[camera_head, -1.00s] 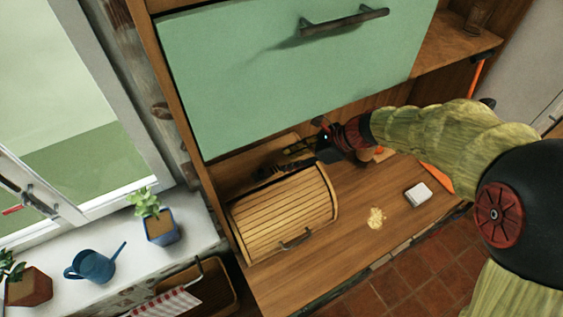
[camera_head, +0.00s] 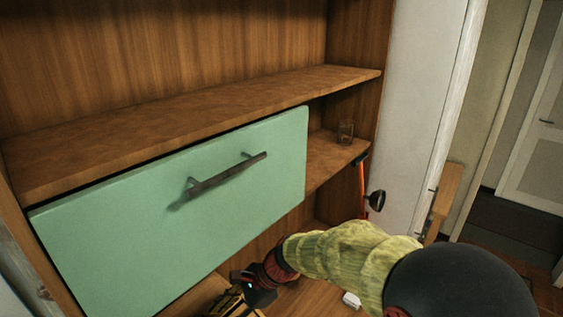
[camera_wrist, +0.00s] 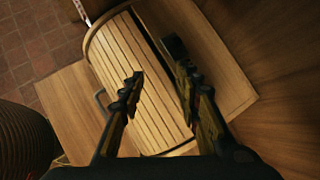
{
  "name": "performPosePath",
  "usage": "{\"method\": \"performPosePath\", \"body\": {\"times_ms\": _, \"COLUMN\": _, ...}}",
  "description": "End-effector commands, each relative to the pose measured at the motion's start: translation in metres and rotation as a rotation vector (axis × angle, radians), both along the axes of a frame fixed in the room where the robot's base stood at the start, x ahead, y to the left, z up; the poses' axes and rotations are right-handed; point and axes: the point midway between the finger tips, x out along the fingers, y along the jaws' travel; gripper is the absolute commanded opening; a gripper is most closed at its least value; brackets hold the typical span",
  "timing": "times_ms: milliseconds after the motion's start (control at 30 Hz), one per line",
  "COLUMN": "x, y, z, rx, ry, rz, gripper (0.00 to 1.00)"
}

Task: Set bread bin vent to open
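The bread bin is a wooden roll-top box with a slatted lid (camera_wrist: 142,85), seen from above in the wrist view. Its dark handle (camera_wrist: 99,99) is on the left side of the lid. My gripper (camera_wrist: 157,75) is over the bin, fingers apart with nothing visible between them. The left finger is over the slats; the right finger is over the bin's right, top edge. A dark strip runs along that edge beside the right finger; I cannot tell the vent or its setting. In the head view my gripper (camera_head: 236,299) is at the bottom edge, and the bin is mostly out of frame.
A green cabinet front with a bar handle (camera_head: 225,176) hangs above my arm. A wooden shelf (camera_head: 200,118) is over it, and a glass (camera_head: 345,131) stands on a lower shelf at right. A white block (camera_head: 351,300) lies on the counter. Tiled floor (camera_wrist: 35,42) shows at left.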

Motion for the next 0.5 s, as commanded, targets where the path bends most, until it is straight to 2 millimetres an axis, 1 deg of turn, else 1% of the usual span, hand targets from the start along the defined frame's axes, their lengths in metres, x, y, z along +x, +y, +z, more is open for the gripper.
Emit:
{"method": "performPosePath", "body": {"times_ms": 33, "x": -0.011, "y": -0.01, "z": -0.008, "rx": -0.027, "ry": -0.036, "rz": 0.076, "gripper": 0.33}}
{"method": "performPosePath", "body": {"times_ms": 100, "x": -0.026, "y": -0.027, "z": -0.012, "rx": -0.062, "ry": -0.111, "rz": 0.202, "gripper": 0.33}}
{"method": "performPosePath", "body": {"times_ms": 167, "x": -0.037, "y": -0.045, "z": -0.011, "rx": -0.094, "ry": -0.184, "rz": 0.312, "gripper": 0.33}}
{"method": "performPosePath", "body": {"times_ms": 300, "x": -0.061, "y": -0.099, "z": -0.005, "rx": -0.177, "ry": -0.363, "rz": 0.567, "gripper": 0.33}}
{"method": "performPosePath", "body": {"times_ms": 367, "x": -0.07, "y": -0.123, "z": 0.0, "rx": -0.215, "ry": -0.433, "rz": 0.662, "gripper": 0.33}}
{"method": "performPosePath", "body": {"times_ms": 400, "x": -0.076, "y": -0.139, "z": 0.003, "rx": -0.242, "ry": -0.479, "rz": 0.722, "gripper": 0.33}}
{"method": "performPosePath", "body": {"times_ms": 467, "x": -0.084, "y": -0.164, "z": 0.008, "rx": -0.289, "ry": -0.546, "rz": 0.81, "gripper": 0.33}}
{"method": "performPosePath", "body": {"times_ms": 500, "x": -0.09, "y": -0.181, "z": 0.011, "rx": -0.322, "ry": -0.587, "rz": 0.864, "gripper": 0.33}}
